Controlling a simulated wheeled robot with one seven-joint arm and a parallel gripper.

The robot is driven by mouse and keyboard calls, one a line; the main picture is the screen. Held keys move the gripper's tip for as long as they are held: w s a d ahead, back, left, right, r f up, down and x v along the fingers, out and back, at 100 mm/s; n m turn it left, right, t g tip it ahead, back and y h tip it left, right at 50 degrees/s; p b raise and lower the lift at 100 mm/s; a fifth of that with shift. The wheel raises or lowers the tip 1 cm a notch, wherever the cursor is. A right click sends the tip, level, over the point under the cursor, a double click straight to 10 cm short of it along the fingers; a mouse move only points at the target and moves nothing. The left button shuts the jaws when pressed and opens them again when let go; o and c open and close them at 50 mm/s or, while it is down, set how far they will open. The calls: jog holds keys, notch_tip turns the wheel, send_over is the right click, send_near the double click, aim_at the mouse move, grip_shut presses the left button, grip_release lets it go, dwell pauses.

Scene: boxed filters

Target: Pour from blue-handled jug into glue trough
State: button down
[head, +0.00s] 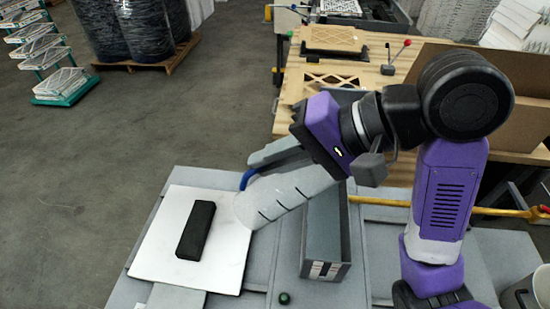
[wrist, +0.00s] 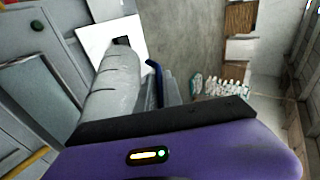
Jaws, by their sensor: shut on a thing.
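The jug (head: 285,192) is pale grey with dark marks and a blue handle (head: 247,178). My gripper (head: 280,157) is shut on it and holds it raised and tipped far over, its long side sloping down to the left. I cannot tell the mouth end or see any liquid. The glue trough (head: 322,235) is a long, narrow grey box at the right of the jug, partly hidden behind the jug and gripper. In the wrist view the jug (wrist: 112,88) lies beyond the purple gripper body, with the blue handle (wrist: 154,80) at its right.
A black block (head: 196,230) lies on a white board (head: 170,232) left of the trough. A small dark green knob (head: 284,298) is in front. A wooden bench (head: 365,80) stands behind. A yellow bar (head: 490,211) runs at the right, near a grey container (head: 520,297).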

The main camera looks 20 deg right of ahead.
jog(key=shift+a, duration=0.1)
dwell(0.3)
jog(key=shift+a+r+h, duration=0.15)
jog(key=shift+a+h, duration=0.2)
jog(key=shift+h, duration=0.55)
jog(key=shift+a+n, duration=0.1)
jog(key=shift+n, duration=0.2)
jog(key=shift+h, duration=0.4)
jog(key=shift+a+f+h, duration=0.25)
jog(key=shift+h, duration=0.45)
jog(key=shift+f+n+h, duration=0.1)
jog(key=shift+n+h, duration=0.2)
jog(key=shift+f+h, duration=0.55)
jog(key=shift+h, duration=0.35)
